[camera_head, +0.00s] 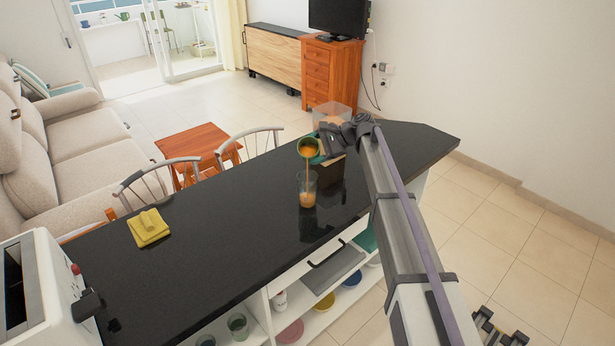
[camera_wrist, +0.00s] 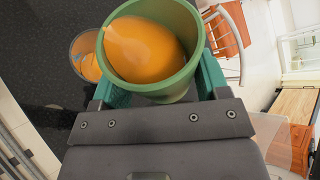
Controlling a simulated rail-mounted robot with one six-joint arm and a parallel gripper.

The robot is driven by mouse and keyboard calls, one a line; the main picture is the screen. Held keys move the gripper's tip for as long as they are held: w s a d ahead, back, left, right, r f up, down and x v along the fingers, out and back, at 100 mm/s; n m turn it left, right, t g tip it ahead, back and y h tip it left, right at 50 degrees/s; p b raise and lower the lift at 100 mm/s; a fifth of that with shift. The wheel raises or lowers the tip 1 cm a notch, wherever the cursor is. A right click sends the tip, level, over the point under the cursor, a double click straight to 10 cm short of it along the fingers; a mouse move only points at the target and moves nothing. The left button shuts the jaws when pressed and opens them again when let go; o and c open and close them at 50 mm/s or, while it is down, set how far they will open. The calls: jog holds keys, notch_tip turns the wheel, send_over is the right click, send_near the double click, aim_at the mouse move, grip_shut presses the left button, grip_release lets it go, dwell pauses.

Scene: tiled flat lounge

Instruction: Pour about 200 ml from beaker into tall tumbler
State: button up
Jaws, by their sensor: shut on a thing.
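My gripper (camera_wrist: 155,95) is shut on the beaker (camera_wrist: 186,72), a green vessel holding orange liquid. In the head view the beaker (camera_head: 308,147) is tilted above the tall tumbler (camera_head: 308,184), and a thin orange stream runs down from it into the tumbler. The tumbler is clear, stands upright on the dark counter (camera_head: 230,215) and has orange liquid in its lower part. In the wrist view the tumbler (camera_wrist: 76,46) shows left of the beaker, with orange inside, partly hidden by the beaker. The beaker and tumbler look apart.
A folded yellow cloth (camera_head: 148,227) lies on the left of the counter. A white appliance (camera_head: 42,280) stands at the near left. The counter between cloth and tumbler is clear.

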jog(key=shift+f+n+t, duration=0.2)
jog(key=shift+n+t, duration=0.1)
dwell(1.0)
jog(key=shift+r+n+t, duration=0.45)
jog(key=shift+n+t, duration=0.05)
dwell(2.4)
jog(key=shift+s+f+n+t+b, duration=0.1)
jog(key=shift+f+n+t+b, duration=0.25)
jog(key=shift+t, duration=0.25)
dwell(2.4)
jog(key=shift+r+n, duration=0.15)
jog(key=shift+n, duration=0.1)
dwell(0.6)
